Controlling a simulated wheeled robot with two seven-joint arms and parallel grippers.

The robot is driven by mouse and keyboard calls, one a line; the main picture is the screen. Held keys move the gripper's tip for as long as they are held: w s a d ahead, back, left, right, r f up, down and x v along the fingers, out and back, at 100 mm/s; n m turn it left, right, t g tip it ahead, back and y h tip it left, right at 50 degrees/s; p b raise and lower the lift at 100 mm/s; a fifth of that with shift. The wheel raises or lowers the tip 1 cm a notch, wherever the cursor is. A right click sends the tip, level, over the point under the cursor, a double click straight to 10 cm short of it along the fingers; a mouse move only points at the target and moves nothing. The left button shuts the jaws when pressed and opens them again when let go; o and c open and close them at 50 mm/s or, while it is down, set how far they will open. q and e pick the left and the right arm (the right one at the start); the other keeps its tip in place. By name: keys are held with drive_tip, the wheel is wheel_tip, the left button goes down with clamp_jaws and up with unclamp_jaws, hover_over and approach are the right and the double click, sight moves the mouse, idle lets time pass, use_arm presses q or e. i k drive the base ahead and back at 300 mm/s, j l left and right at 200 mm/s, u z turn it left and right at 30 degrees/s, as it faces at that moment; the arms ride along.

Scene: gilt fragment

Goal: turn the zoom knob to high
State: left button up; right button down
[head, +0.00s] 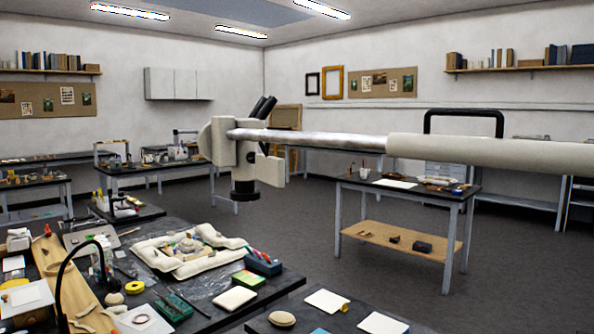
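A cream-coloured stereo microscope (238,155) hangs at the end of a long boom arm (310,138) that comes in from the right. Its two black eyepieces (262,107) point up and to the right, and its dark objective (244,190) points down. The zoom knob cannot be told apart at this size, nor can its setting. The head of the microscope is above and beyond the dark worktable (205,298) at the lower left. Neither of my grippers is in view.
A gilt fragment seems to lie on a white padded support (190,248) on the worktable. A black curved lamp neck (62,270), a wooden board (75,300) and small tools crowd its left side. A second bench (400,190) stands behind at right, with open floor between.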

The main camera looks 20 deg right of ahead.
sight(251, 157)
drive_tip(key=i+j+z, duration=0.95)
